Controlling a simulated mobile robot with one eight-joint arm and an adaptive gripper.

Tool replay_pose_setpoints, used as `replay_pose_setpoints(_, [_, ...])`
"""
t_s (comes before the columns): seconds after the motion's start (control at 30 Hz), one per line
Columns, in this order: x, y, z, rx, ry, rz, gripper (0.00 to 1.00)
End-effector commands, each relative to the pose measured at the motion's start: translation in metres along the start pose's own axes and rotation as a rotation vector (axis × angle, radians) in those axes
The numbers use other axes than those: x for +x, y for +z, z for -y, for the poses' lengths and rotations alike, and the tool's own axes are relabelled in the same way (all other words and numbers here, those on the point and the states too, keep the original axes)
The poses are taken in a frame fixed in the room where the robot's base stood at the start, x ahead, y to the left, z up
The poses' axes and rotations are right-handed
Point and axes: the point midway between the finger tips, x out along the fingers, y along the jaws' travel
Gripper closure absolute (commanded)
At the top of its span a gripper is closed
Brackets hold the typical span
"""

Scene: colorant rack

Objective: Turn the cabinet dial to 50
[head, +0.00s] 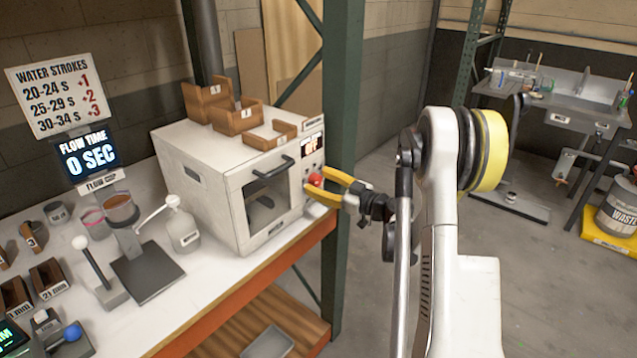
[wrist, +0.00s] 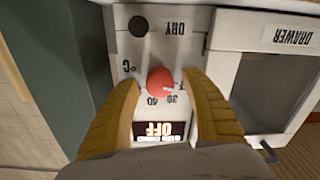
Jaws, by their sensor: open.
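The white cabinet (head: 205,185) stands on the bench in the head view. Its red round dial (head: 315,180) is on the right side of the front, below a small display (head: 312,146). My gripper (head: 317,178) is open at the front, with its yellow fingers around the dial. In the wrist view the panel is upside down; the dial (wrist: 160,82) lies between the fingers of my gripper (wrist: 161,84), with small gaps visible. A pale mark on the dial points right. The display (wrist: 155,131) reads OFF.
A dark button (wrist: 138,26) and a DRY label (wrist: 178,28) are on the same panel. A green rack post (head: 343,110) stands close beside the cabinet's right side. Wooden trays (head: 240,118) sit on its top.

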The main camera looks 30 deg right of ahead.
Motion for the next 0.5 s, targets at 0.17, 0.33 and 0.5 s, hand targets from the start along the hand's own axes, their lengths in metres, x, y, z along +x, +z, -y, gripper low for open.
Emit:
replay_pose_setpoints(0.17, [-0.0003,0.0000,-0.0001,0.000,0.000,0.000,0.83])
replay_pose_setpoints(0.33, [-0.0004,0.0001,-0.0001,0.001,0.000,0.000,1.00])
replay_pose_setpoints(0.5, [-0.0004,0.0004,-0.0001,0.018,0.000,0.000,1.00])
